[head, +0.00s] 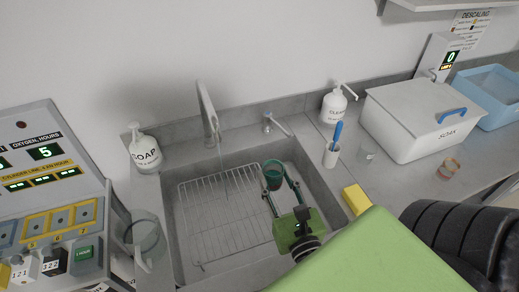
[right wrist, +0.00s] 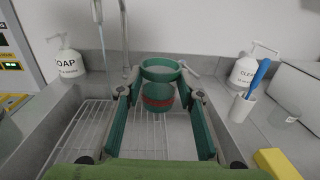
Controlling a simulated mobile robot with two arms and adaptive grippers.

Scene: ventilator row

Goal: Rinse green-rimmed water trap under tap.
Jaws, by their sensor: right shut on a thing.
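My right gripper (head: 278,184) is shut on the green-rimmed water trap (head: 272,166), holding it over the right part of the sink (head: 314,185). In the right wrist view the trap (right wrist: 160,70) sits between the fingertips, with a clear green-tinted body and a reddish band low down. Its contents cannot be made out. The tap (head: 208,112) stands at the sink's back edge, and a thin stream of water (head: 221,158) falls from it. The stream is left of the trap, apart from it. My left gripper is not in view.
A wire rack (head: 205,222) lies in the sink. A tap lever (head: 274,123), soap bottle (head: 144,150) and cleaner bottle (head: 334,105) stand behind it. Right are a brush cup (head: 331,157), yellow sponge (head: 356,199), and white soak box (head: 410,115). A clear jar (head: 145,235) stands left.

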